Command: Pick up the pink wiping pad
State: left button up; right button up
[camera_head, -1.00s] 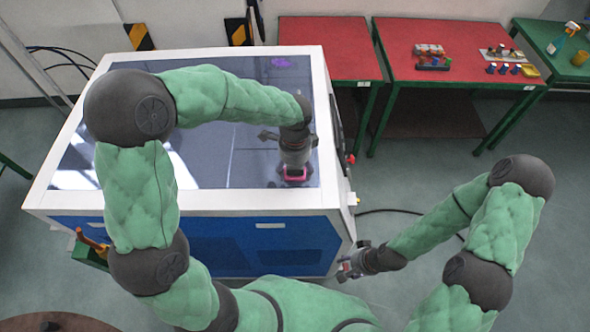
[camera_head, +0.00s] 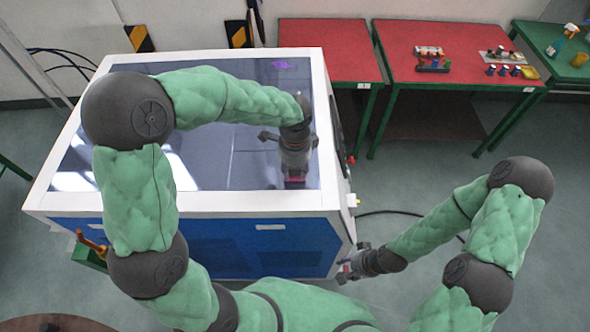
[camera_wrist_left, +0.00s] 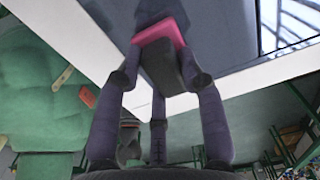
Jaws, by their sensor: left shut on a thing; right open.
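The pink wiping pad (camera_head: 295,180) is at my left gripper, over the near right part of the generator's dark glossy top. In the left wrist view the pink pad (camera_wrist_left: 163,34) has a dark grey block part and sits between the fingers. My left gripper (camera_wrist_left: 160,75) is shut on it. In the head view my left gripper (camera_head: 294,172) points down and hides most of the pad. I cannot tell whether the pad touches the surface. My right gripper (camera_head: 346,270) is open and empty, low beside the generator's near right corner.
The generator (camera_head: 205,205) has a white rim and a blue front. A purple mark (camera_head: 281,65) lies at the far side of its top. Red tables (camera_head: 455,55) with small items stand behind on the right, and a green table (camera_head: 562,68) holds a spray bottle (camera_head: 562,38).

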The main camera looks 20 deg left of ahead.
pick_arm(q)
notch_tip(320, 180, up, 2)
jog(key=shift+w+r, duration=0.1)
jog(key=shift+r, duration=0.05)
jog(key=s+d+r, duration=0.2)
jog(key=s+r, duration=0.3)
jog(key=s, duration=0.1)
jog(key=s+d+r+b, duration=0.1)
jog(key=s+d+r, duration=0.1)
jog(key=s+r, duration=0.3)
jog(key=shift+s+d, duration=0.25)
jog(key=shift+s, duration=1)
